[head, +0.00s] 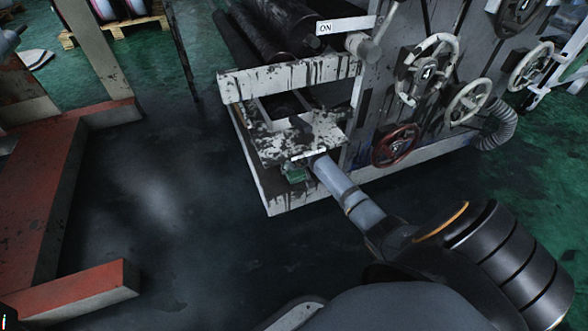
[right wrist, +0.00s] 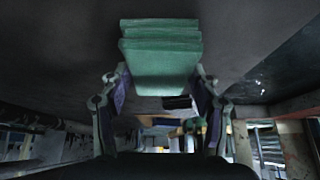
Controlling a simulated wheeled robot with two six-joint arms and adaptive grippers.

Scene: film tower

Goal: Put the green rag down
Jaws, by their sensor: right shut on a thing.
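The green rag (right wrist: 160,62) is a folded, layered block held between the two fingers of my right gripper (right wrist: 160,88) in the right wrist view. The fingers press on its left and right sides. In the head view a small green part of the rag (head: 296,175) shows at the end of my right arm, by the front of the machine's dirty white lower ledge (head: 275,150). My right gripper's fingers are hard to make out there. I cannot tell whether the rag touches the ledge. My left gripper is not in view.
The machine's side panel carries several handwheels, one of them red (head: 396,146). A white crossbar (head: 290,78) and dark rollers (head: 283,28) are above the ledge. A red-orange frame (head: 35,200) stands at the left. Dark floor (head: 160,200) between is clear.

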